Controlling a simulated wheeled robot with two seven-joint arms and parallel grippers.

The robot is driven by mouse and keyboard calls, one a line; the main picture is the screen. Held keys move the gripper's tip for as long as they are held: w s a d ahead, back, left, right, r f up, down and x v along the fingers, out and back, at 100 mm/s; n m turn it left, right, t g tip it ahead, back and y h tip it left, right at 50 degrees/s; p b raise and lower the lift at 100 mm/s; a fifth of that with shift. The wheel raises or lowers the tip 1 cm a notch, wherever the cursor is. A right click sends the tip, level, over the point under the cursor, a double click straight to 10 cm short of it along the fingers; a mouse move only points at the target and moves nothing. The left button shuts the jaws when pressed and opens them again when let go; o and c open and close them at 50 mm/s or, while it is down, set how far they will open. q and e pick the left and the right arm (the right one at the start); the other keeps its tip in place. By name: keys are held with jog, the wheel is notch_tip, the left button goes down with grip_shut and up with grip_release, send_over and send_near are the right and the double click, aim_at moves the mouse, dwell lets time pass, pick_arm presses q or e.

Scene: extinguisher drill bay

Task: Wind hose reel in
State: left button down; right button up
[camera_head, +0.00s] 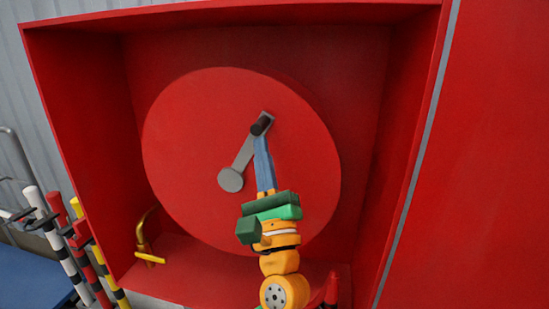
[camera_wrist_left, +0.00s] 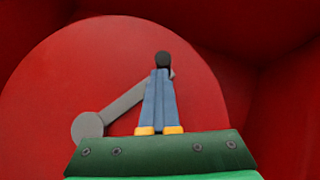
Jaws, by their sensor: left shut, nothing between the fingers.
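The hose reel is a big red disc (camera_head: 190,140) inside a red cabinet; it also fills much of the left wrist view (camera_wrist_left: 60,90). A grey crank arm (camera_head: 244,155) runs from a round grey hub (camera_head: 230,180) up and right to a black knob (camera_head: 262,124). The crank (camera_wrist_left: 122,104) and knob (camera_wrist_left: 163,59) also show in the left wrist view. My left gripper (camera_head: 260,138) has its blue fingers together, with the tips at or just below the knob. They are shut with nothing between them; whether they touch the knob I cannot tell. My right gripper is out of view.
The cabinet's red walls (camera_head: 78,130) surround the reel closely. A yellow brass fitting (camera_head: 147,245) sits at the lower left inside. Striped poles (camera_head: 65,245) stand outside at left, near a blue surface (camera_head: 30,278). A red panel (camera_head: 470,170) lies to the right.

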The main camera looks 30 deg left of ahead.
pick_arm(q)
jog(key=shift+s+a+r+n+g+y+p, duration=0.35)
jog(key=shift+a+r+n+g+p, duration=0.3)
jog(key=shift+n+g, duration=0.5)
jog(key=shift+s+a+r+n+g+y+p, duration=0.1)
jog(key=shift+a+r+n+g+y+p, duration=0.5)
jog(key=shift+n, duration=0.85)
jog(key=shift+a, duration=0.25)
